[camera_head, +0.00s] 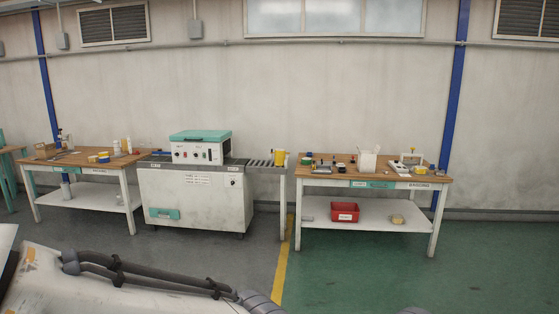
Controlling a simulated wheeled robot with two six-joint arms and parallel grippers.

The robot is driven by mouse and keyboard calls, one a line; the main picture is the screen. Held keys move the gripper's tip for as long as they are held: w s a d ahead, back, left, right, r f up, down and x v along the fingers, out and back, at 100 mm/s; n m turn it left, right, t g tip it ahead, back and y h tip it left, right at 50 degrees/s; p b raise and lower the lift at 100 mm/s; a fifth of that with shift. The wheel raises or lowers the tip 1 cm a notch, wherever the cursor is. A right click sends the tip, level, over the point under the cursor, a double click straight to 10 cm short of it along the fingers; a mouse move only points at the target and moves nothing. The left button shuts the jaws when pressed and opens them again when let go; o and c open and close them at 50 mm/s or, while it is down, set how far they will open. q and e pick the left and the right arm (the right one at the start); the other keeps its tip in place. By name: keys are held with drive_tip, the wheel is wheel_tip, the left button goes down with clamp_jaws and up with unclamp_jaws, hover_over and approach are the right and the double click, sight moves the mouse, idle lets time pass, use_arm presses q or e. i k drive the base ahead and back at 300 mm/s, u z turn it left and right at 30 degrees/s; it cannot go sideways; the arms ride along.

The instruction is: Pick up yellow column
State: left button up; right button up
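A yellow column (279,157), small and upright, stands at the right end of the roller conveyor (258,163), far across the floor from me. A white arm part with dark hoses, seemingly mine, fills the lower left. Neither of my grippers shows in the head view, so I cannot see their fingers.
A workbench (375,181) stands right of the conveyor, with a white container (368,161) on top and a red bin (344,212) on its lower shelf. A white machine (195,198) and another workbench (85,172) stand left. The green floor in front is open.

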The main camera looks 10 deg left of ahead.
sight(281, 154)
drive_tip(key=u, duration=0.4)
drive_tip(key=i, duration=2.5)
drive_tip(key=u, duration=0.25)
drive_tip(key=i, duration=2.05)
drive_tip(key=z, duration=0.55)
drive_tip(key=i, duration=1.95)
drive_tip(key=z, duration=0.4)
